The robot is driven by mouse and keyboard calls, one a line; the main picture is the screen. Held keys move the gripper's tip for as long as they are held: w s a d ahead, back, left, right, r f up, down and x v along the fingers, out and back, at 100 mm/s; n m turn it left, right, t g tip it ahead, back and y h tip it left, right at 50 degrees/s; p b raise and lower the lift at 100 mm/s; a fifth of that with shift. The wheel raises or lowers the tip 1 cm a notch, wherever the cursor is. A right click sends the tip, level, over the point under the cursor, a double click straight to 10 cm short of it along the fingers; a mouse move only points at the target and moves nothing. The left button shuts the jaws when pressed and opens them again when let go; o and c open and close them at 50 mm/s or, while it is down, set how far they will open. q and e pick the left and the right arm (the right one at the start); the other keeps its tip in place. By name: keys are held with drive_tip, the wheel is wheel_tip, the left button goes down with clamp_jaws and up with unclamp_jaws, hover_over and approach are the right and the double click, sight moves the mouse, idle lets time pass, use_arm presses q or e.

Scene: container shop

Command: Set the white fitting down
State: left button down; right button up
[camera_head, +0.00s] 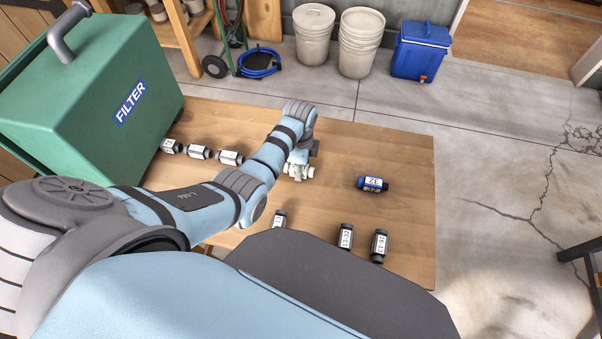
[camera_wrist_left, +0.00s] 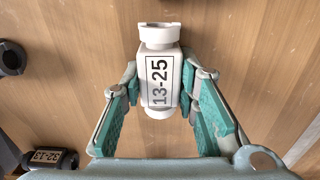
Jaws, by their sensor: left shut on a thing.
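The white fitting (camera_wrist_left: 158,38), labelled 13-25, is held between the teal finger pads of my left gripper (camera_wrist_left: 159,80) in the left wrist view. Its flanged end points away from the palm. In the head view my left gripper (camera_head: 299,165) is over the middle of the wooden table (camera_head: 310,210), with the white fitting (camera_head: 304,174) partly hidden at its tip. I cannot tell whether the fitting touches the table. My right gripper is not in view.
A blue fitting (camera_head: 371,184) lies to the right. Dark fittings lie in a row at left (camera_head: 199,152) and along the near side (camera_head: 346,237). A green FILTER housing (camera_head: 150,70) stands at far left. Table between the gripper and the blue fitting is clear.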

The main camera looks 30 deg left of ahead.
use_arm(q)
drive_tip(key=shift+s+d+r, duration=0.1)
drive_tip(key=shift+r, duration=0.1)
drive_tip(key=shift+f, duration=0.15)
drive_tip(key=c, duration=1.2)
unclamp_jaws()
drive_tip(key=shift+c, duration=0.2)
wheel_tip(320, 180, up, 12)
drive_tip(key=p, duration=0.4)
drive_tip(key=shift+r, duration=0.2)
